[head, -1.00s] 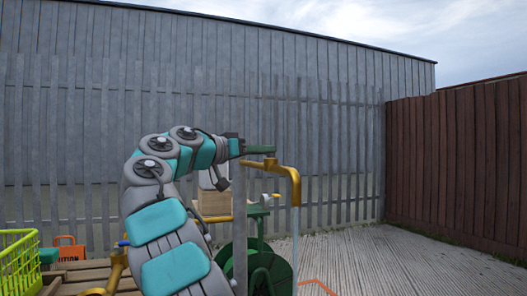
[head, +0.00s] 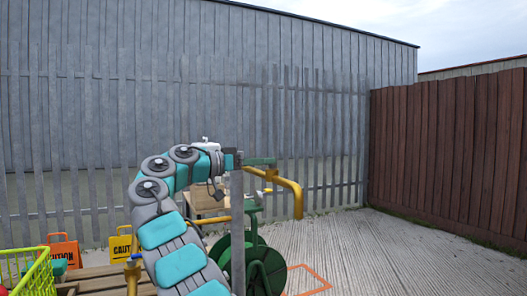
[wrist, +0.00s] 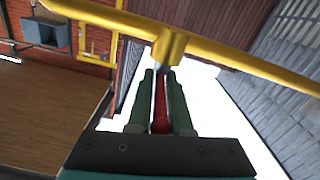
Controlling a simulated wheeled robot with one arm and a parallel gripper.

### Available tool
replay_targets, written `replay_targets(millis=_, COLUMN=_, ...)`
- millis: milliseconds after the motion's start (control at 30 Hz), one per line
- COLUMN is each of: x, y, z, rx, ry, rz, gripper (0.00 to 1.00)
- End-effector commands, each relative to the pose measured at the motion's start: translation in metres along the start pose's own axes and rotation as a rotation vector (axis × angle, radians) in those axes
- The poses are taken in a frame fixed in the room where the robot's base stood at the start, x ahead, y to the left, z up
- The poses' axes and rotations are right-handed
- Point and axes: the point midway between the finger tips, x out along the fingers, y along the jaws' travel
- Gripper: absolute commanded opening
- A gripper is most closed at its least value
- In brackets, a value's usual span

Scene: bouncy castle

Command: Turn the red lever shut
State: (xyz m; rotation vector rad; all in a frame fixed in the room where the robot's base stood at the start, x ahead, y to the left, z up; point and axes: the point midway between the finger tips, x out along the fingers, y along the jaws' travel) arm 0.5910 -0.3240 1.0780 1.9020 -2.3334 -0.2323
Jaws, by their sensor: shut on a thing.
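The red lever (wrist: 160,112) sits between the two green fingers of my gripper (wrist: 160,82) in the wrist view. The fingers are shut on it from both sides. Its far end meets a yellow pipe fitting (wrist: 169,47). In the head view my gripper (head: 262,162) reaches right, just above the yellow tap pipe (head: 285,184), whose spout bends down on the right. The lever itself is hidden there by the gripper. No water stream shows under the spout.

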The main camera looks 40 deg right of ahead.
Motion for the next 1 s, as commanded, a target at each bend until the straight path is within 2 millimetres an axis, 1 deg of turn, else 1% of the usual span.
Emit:
replay_targets(millis=33, x=-0.0007, y=0.0001, z=-0.0031, rx=0.001, ry=0.002, rz=0.005, gripper=0.0)
replay_targets(millis=367, x=-0.0008, y=0.0002, z=-0.0012, rx=0.002, ry=0.002, rz=0.012, gripper=0.0)
replay_targets(millis=400, x=-0.0008, y=0.0002, z=-0.0012, rx=0.001, ry=0.002, rz=0.012, gripper=0.19)
replay_targets(millis=633, x=-0.0007, y=0.0001, z=-0.0006, rx=0.001, ry=0.001, rz=0.013, gripper=0.45)
replay_targets(millis=1000, x=-0.0004, y=0.0001, z=-0.0001, rx=0.0, ry=0.0, rz=0.014, gripper=0.45)
